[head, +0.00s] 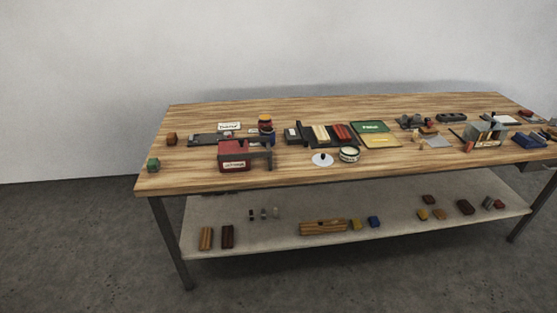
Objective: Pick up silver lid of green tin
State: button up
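A pale silver, round flat lid (317,161) with a small dark knob lies on the wooden table (210,175), near its front edge and left of centre. Just to its right stands a small round tin (349,158) with a dark greenish side and a pale top or inside. The lid lies beside the tin, not on it; a narrow gap seems to separate them. The tin's contents are too small to make out. My gripper is not in view.
A red box (233,158) with a label stands left of the lid. Behind are striped blocks (321,134) and a green and yellow panel (371,127). Small parts crowd the right side. A lower shelf (280,235) holds several blocks. The front edge by the lid is clear.

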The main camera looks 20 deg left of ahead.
aim_at(321, 159)
jog(key=u, duration=0.25)
jog(key=k, duration=0.3)
jog(key=u, duration=1.75)
jog(key=k, duration=0.65)
jog(key=z, duration=0.4)
jog(key=i, duration=1.7)
jog(key=u, duration=0.3)
